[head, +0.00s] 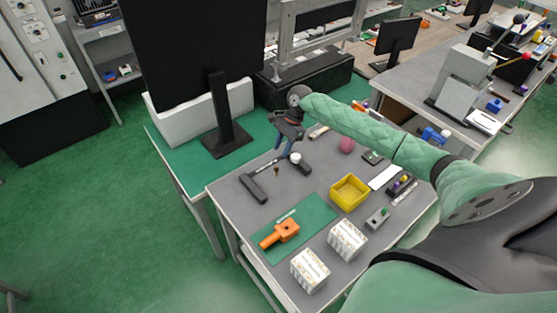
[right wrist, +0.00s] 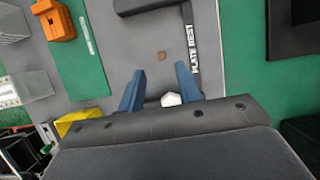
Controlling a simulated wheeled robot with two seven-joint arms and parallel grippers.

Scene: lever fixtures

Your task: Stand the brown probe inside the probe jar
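My right gripper (head: 284,149) reaches over the far side of the grey table. Its two blue fingers (right wrist: 160,71) are apart with nothing between their tips in the right wrist view. A small brown piece (head: 277,170), which looks like the probe, is just below the gripper. It shows as a small brown square (right wrist: 161,56) beyond the fingertips, apart from them. A white-topped item (head: 295,157) is close by and also shows between the finger bases (right wrist: 171,99). I cannot tell whether it is the probe jar. My left gripper is not in view.
A dark bar (head: 253,188) lies left of the brown piece; a strip marked PLATE REST (right wrist: 190,40) is nearby. A yellow bin (head: 349,206), an orange fixture (head: 281,234) on a green mat (head: 312,210), white boxes (head: 347,240) and a pink ball (head: 346,145) occupy the table.

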